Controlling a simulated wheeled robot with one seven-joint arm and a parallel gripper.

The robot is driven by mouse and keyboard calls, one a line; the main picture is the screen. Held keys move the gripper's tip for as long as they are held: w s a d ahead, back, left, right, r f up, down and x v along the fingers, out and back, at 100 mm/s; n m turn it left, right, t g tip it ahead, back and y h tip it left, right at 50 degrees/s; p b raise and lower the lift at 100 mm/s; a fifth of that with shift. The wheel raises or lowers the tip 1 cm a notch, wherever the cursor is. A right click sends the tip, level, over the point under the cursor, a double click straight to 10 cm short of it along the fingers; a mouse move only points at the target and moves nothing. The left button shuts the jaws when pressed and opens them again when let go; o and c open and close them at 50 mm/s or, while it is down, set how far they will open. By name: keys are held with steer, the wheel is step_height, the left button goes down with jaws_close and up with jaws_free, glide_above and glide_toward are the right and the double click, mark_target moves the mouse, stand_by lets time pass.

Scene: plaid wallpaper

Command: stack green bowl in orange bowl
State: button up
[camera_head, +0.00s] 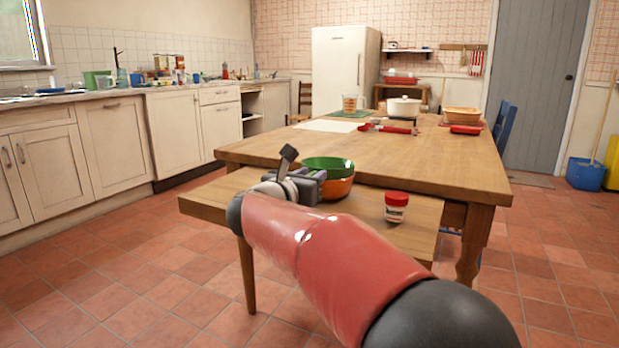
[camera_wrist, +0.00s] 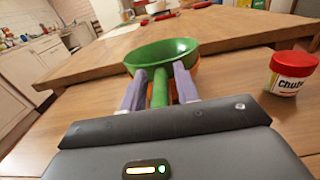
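The green bowl (camera_head: 328,164) sits in the top of the orange bowl (camera_head: 340,187) on the low wooden bench, its rim standing above the orange one. The green bowl (camera_wrist: 175,50) also shows in the wrist view, with its inside visible and only slivers of the orange bowl (camera_wrist: 195,70) behind and below it. My gripper (camera_wrist: 158,73) is at the near side of the bowls, its two purple fingers apart. A narrow green strip shows between the fingers, with a gap on each side. I cannot tell whether a fingertip touches a bowl.
A red-lidded jar (camera_head: 396,207) stands right of the bowls on the bench (camera_head: 425,215). Bench surface around the jar is clear.

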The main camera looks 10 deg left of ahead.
steer(key=shift+o, duration=0.4)
steer(key=shift+r+p, duration=0.25)
steer(key=shift+p, duration=0.1)
steer(key=v, duration=1.2)
steer(key=w+d+r+n+t+y, duration=0.15)
steer(key=d+r+n+y, duration=0.45)
steer(key=n, duration=0.6)
steer(key=s+d+f+n+g+y, duration=0.1)
steer(key=s+d+f+n+y, duration=0.3)
steer(key=n, duration=0.7)
steer(key=s+d+f+n+g+h, duration=0.2)
steer(key=s+d+f+n+g, duration=0.4)
steer(key=s+f, duration=0.5)
steer(key=s+d+f+n+g+h, duration=0.1)
steer(key=s+d+f+n+g, duration=0.5)
steer(key=s+d+f+n, duration=0.5)
steer(key=shift+s+d+h, duration=0.4)
steer(key=shift+s+d, duration=0.05)
steer(key=shift+d, duration=0.15)
